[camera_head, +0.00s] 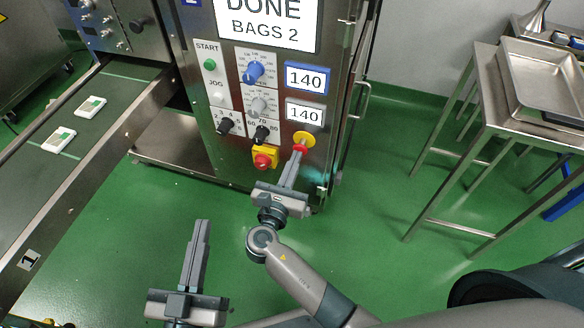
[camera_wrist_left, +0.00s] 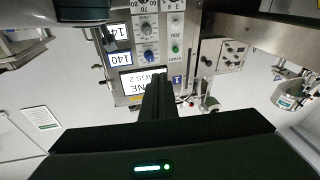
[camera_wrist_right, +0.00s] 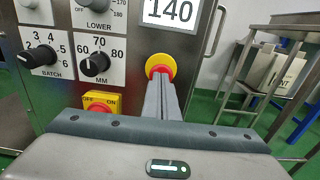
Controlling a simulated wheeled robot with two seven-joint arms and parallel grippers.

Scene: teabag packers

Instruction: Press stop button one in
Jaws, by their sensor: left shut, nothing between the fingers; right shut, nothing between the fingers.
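The stop button is a red mushroom button on a round yellow plate (camera_head: 304,137), low on the right of the machine's steel panel. It also shows in the right wrist view (camera_wrist_right: 160,65), where fingers cover its lower part. My right gripper (camera_head: 298,152) is shut and empty, its fingertips at the red button. They look to be touching or very close; I cannot tell how far in the button is. My left gripper (camera_head: 202,223) is shut and empty, low in front of the machine, away from the panel.
A red rotary switch on a yellow plate (camera_head: 265,158) sits just left of the stop button. Dials and a green start button (camera_head: 210,65) are above. A conveyor (camera_head: 60,120) with packets runs at left. A steel table (camera_head: 487,80) with trays stands right.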

